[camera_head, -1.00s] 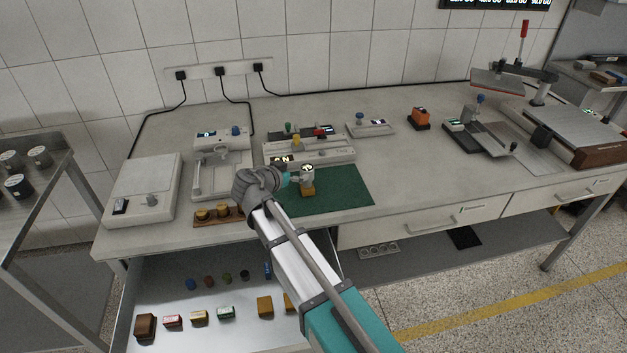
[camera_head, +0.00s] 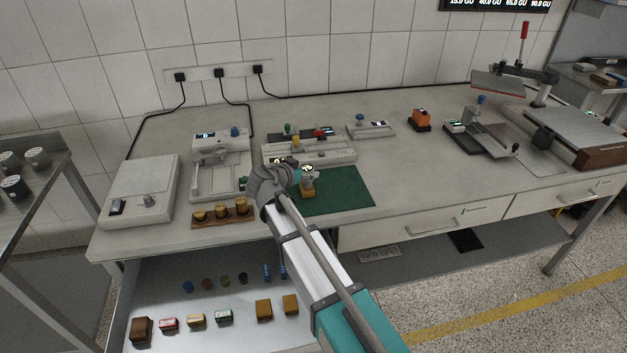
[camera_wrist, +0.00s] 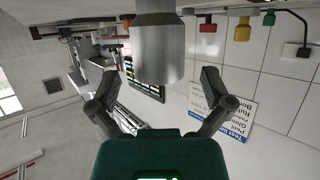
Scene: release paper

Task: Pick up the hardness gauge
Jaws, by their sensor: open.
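The hardness gauge (camera_head: 309,182), as I take it, is a small pale upright device with a round face on top. It stands over a yellow-brown block on the green mat (camera_head: 345,190). In the wrist view a grey metallic cylinder (camera_wrist: 154,50), likely its body, shows at the top centre. My gripper (camera_head: 297,181) is close at its left side, at about its height. In the wrist view my gripper (camera_wrist: 160,78) has its two fingers spread, one on each side of the cylinder. I cannot tell whether they touch it.
A wooden rack with brass pieces (camera_head: 222,215) lies left of my wrist. A long instrument (camera_head: 325,152) stands behind the mat. The open drawer (camera_head: 175,285) below holds small blocks. The mat's right part is clear.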

